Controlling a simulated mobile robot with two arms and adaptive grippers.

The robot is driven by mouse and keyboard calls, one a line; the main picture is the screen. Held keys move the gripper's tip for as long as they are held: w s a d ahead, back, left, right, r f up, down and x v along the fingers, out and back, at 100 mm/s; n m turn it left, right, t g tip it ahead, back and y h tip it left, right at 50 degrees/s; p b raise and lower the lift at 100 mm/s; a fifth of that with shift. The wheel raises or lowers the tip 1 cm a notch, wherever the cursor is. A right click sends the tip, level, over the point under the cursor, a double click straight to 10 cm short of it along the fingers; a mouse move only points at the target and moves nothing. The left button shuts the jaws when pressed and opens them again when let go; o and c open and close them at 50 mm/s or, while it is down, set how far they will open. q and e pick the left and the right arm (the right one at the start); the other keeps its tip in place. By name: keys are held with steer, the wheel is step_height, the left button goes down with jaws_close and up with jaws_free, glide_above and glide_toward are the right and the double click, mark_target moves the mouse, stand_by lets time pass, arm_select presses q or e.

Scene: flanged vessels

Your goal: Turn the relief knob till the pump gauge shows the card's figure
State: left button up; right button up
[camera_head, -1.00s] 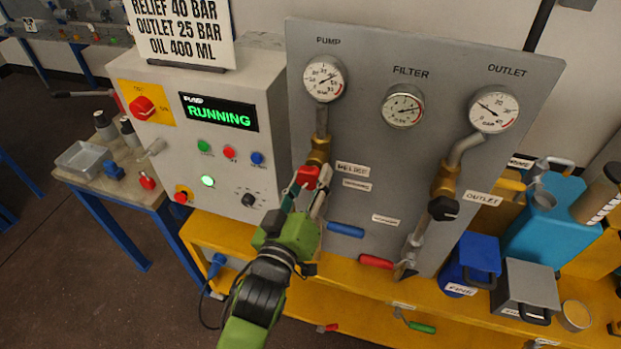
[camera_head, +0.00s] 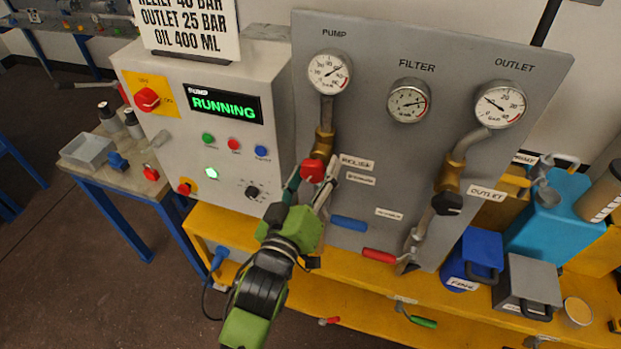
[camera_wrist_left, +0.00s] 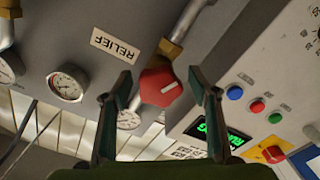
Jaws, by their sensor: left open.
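The red relief knob (camera_head: 312,170) sits on the brass valve below the pump gauge (camera_head: 329,72). My left gripper (camera_head: 309,188) is open with its fingers on either side of the knob. In the left wrist view the knob (camera_wrist_left: 160,88) lies between the two fingertips (camera_wrist_left: 160,92), with gaps on both sides and its white mark tilted. The pump gauge needle points to the upper right; its exact reading is too small to tell. The card (camera_head: 187,28) reads "OUTLET 25 BAR" and "OIL 400 ML"; its top line, a relief figure of 40 bar, is partly cut off. My right gripper is not seen.
The control box (camera_head: 215,125) with a green "RUNNING" display stands left of the knob. The filter gauge (camera_head: 408,101), outlet gauge (camera_head: 500,105) and black outlet knob (camera_head: 447,203) are to the right. Blue (camera_head: 349,223) and red (camera_head: 379,255) lever handles stick out below.

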arm_select(q)
steer(key=v, duration=1.2)
